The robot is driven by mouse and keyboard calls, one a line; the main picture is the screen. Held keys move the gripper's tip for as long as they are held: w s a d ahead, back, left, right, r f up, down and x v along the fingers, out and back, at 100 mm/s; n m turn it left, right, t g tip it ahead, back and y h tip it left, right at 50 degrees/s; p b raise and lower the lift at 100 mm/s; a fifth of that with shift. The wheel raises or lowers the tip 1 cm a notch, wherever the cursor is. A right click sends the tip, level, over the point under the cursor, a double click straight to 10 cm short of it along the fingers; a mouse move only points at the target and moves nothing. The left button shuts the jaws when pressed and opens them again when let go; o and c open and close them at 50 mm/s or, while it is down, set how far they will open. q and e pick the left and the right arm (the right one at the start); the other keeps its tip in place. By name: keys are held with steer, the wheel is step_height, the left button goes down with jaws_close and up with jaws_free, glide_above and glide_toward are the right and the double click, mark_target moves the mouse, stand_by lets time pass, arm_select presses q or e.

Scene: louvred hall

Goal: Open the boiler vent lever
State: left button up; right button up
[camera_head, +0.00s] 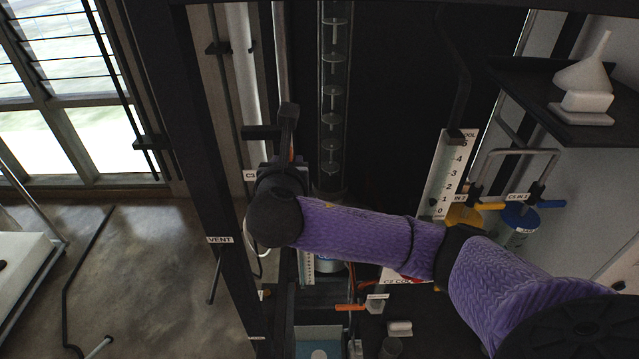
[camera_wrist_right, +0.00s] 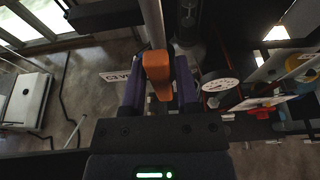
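My right arm reaches in from the right in the head view. Its gripper (camera_head: 287,118) points up beside a dark vertical post, near the "C3" label (camera_head: 250,175). In the right wrist view an orange lever handle (camera_wrist_right: 158,72) lies between the two purple fingers of my right gripper (camera_wrist_right: 160,88). The fingers are close on both sides of it; whether they press on it I cannot tell. In the head view only a sliver of orange shows by the gripper, as my wrist hides the rest. My left gripper is not in view.
A "VENT" label (camera_head: 219,239) is on the dark frame post. A clear column (camera_head: 333,90) stands just behind my gripper. A round gauge (camera_wrist_right: 219,84) is close right of the fingers. Another orange lever (camera_head: 350,307), a blue valve (camera_head: 521,217) and a shelf (camera_head: 570,125) with a white funnel are rightward.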

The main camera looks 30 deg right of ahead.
steer(key=o, duration=0.3)
steer(key=v, duration=0.7)
steer(key=shift+f, duration=0.4)
